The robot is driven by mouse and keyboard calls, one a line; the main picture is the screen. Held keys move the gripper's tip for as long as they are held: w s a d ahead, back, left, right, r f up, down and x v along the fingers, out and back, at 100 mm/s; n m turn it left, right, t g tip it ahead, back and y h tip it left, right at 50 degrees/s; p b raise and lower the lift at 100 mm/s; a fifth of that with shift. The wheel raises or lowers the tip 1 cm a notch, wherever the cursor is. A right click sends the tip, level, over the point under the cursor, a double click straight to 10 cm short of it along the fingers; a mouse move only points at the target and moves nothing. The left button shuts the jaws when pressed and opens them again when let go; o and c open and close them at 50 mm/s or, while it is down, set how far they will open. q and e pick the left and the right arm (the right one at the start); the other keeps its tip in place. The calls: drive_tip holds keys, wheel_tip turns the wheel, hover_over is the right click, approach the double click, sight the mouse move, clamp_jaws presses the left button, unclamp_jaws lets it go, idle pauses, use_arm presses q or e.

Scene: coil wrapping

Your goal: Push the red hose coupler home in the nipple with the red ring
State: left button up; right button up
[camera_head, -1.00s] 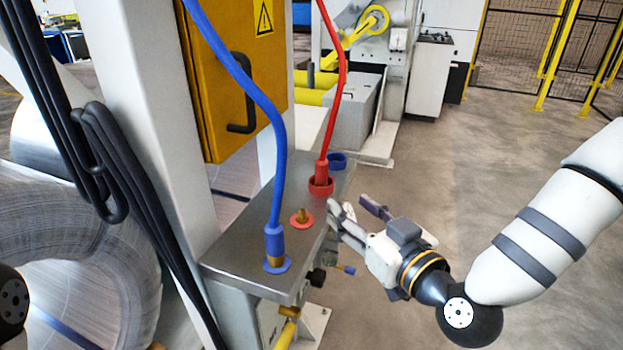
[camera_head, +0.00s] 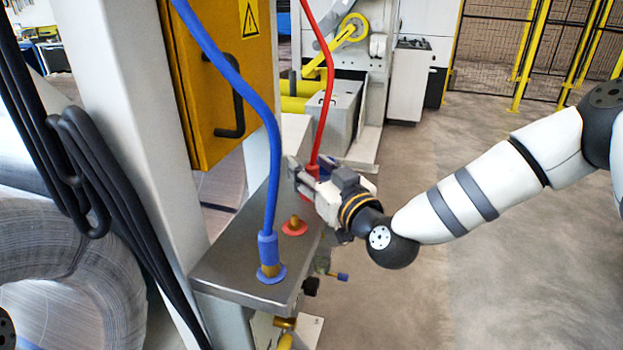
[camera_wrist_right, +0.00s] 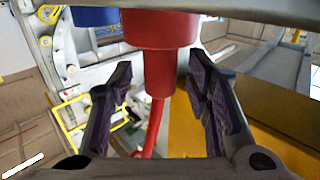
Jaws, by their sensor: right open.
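The red hose coupler (camera_head: 313,169) sits upright in a red cup at the far end of the grey shelf, its red hose rising from it. My right gripper (camera_head: 306,177) is at the coupler and partly hides it. In the right wrist view the coupler (camera_wrist_right: 159,76) shows between the two open fingers, with a gap on each side. The brass nipple with the red ring (camera_head: 294,227) stands bare on the shelf, nearer than the gripper. My left gripper is out of view.
A blue coupler (camera_head: 268,246) with a blue hose sits on the nipple with the blue ring at the shelf's near end. A blue cup (camera_wrist_right: 96,15) is beside the red cup (camera_wrist_right: 160,30). A yellow cabinet (camera_head: 215,80) and white post border the shelf on the left.

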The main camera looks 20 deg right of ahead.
clamp_jaws()
drive_tip(key=shift+r, duration=0.1)
